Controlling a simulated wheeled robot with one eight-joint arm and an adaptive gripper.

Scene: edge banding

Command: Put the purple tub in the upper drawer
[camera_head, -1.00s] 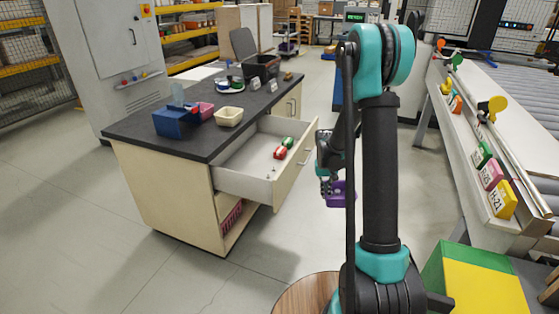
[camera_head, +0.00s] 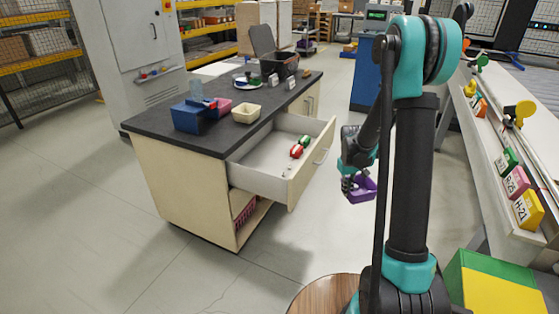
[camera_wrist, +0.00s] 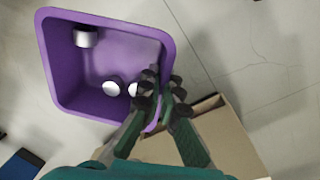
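The purple tub (camera_head: 362,190) hangs in the air to the right of the open drawer in the head view. In the wrist view the tub (camera_wrist: 62,62) is seen from above with several small whitish round items inside. My gripper (camera_wrist: 160,92) is shut on the tub's near right wall, one finger each side of it. The upper drawer (camera_head: 262,160) is pulled out of the dark-topped cabinet (camera_head: 215,138). Red and green items (camera_head: 299,148) lie in it, with bare floor left in the drawer around them.
On the cabinet top stand a blue box (camera_head: 190,117), a cream tub (camera_head: 246,113) and a black bin (camera_head: 279,65). A bench with coloured labelled bins (camera_head: 515,182) is at the right.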

